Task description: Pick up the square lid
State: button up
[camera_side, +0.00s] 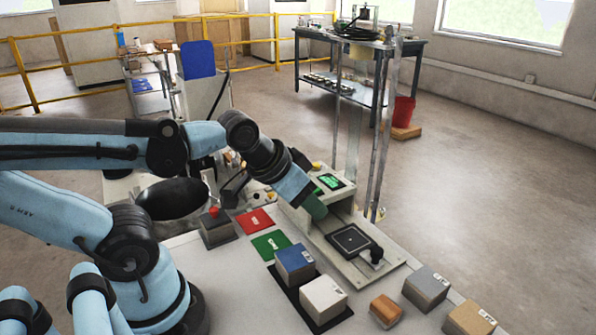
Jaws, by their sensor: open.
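A dark square plate with a pale outline, which looks like the square lid (349,241), lies flat on the pale base of the testing machine. A small black knob stands at its front right. My arm reaches in from the left, and its end with my gripper (316,208) hangs above and to the left of the plate, apart from it, beside the machine's upright. My gripper is open with nothing visible in it. Its fingers are small and hard to make out against the machine.
A lit green screen (331,182) tops the machine, with metal posts behind. A blue-topped block (295,260) and a white-topped block (323,296) sit on a black mat. Red (254,221) and green (271,244) squares lie left. Grey (426,286), tan (470,318) and orange-brown (385,308) blocks stand front right.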

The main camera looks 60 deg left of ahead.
jog(key=o, duration=0.8)
jog(key=shift+o, duration=0.2)
notch_tip(320, 180, up, 3)
jog(key=m+g, duration=0.7)
jog(key=m, duration=2.9)
send_over(212, 209)
jog(key=shift+w+d+f, duration=0.1)
jog(key=shift+w+f, duration=0.05)
jog(key=shift+f, duration=1.55)
jog(key=shift+w+f, duration=0.1)
jog(key=shift+f, duration=1.55)
jog(key=shift+s+f, duration=0.2)
jog(key=shift+f, duration=2.4)
